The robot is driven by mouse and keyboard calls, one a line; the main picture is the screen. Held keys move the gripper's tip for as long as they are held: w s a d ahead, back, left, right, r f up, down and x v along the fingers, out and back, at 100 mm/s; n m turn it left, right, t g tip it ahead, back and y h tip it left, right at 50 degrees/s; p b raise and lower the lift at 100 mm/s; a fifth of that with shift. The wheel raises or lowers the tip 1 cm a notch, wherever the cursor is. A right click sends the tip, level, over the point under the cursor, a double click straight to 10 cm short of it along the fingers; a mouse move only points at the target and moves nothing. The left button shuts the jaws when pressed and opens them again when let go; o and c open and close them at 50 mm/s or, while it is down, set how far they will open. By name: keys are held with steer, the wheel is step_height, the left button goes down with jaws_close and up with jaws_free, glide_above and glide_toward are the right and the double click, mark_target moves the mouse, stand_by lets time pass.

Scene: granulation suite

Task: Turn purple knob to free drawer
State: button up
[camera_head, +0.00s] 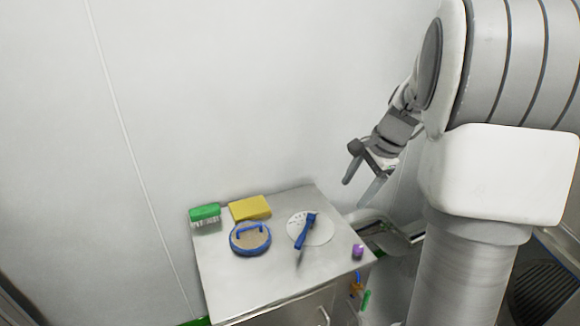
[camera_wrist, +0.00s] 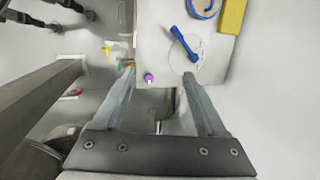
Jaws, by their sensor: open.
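The purple knob (camera_head: 358,250) sits at the front right corner of the steel cabinet top (camera_head: 270,275). It also shows in the wrist view (camera_wrist: 149,77), between the finger lines, near the left fingertip. My gripper (camera_head: 356,192) is open and empty, raised above and behind the right side of the cabinet, apart from the knob. In the wrist view its two fingers (camera_wrist: 157,80) stand wide apart. The cabinet front (camera_head: 318,304) shows only in part at the bottom of the head view, with a handle at the edge; I cannot tell which part is the drawer.
On the cabinet top are a green brush (camera_head: 205,213), a yellow sponge (camera_head: 250,208), a blue-rimmed round sieve (camera_head: 250,239) and a blue-handled tool (camera_head: 306,234) on a white disc (camera_head: 322,230). Small orange and green items hang at the right side. A wall stands behind.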

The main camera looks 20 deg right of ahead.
steer(key=w+d+f+m, duration=0.3)
steer(key=d+f+m, duration=0.2)
steer(key=d+f, duration=0.3)
steer(key=m+y+p, duration=0.1)
steer(key=m+p, duration=0.1)
steer(key=m, duration=0.2)
glide_toward(359, 248)
steer(key=x, duration=0.8)
steer(key=shift+f, duration=0.15)
jaws_close()
